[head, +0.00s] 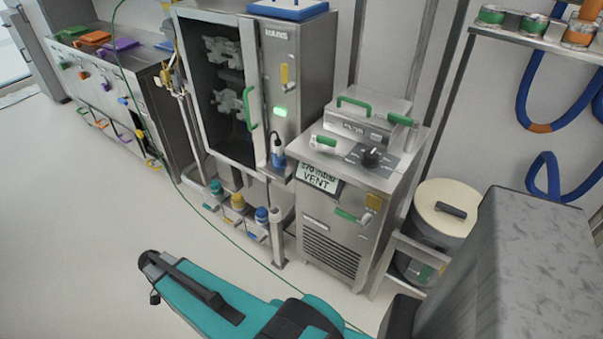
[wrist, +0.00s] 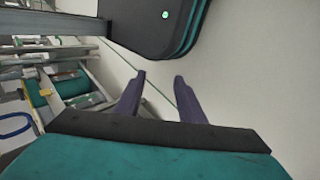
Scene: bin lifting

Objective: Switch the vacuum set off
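A steel unit (head: 335,225) that seems to be the vacuum set stands right of centre in the head view. On its sloping top panel is a black rotary knob (head: 371,157). The knob's setting is too small to read. My gripper (wrist: 160,76) shows in the wrist view with two purple fingers apart and nothing between them. It points at pale floor, and the unit is not clearly seen there.
A glass-door cabinet (head: 288,75) marked "MAINS", with a lit green lamp (head: 280,112), stands left of the unit. Coloured bottles (head: 235,203) sit below it. A lidded drum (head: 437,222) stands to the right. A thin green hose (head: 197,208) crosses the open floor (head: 90,190).

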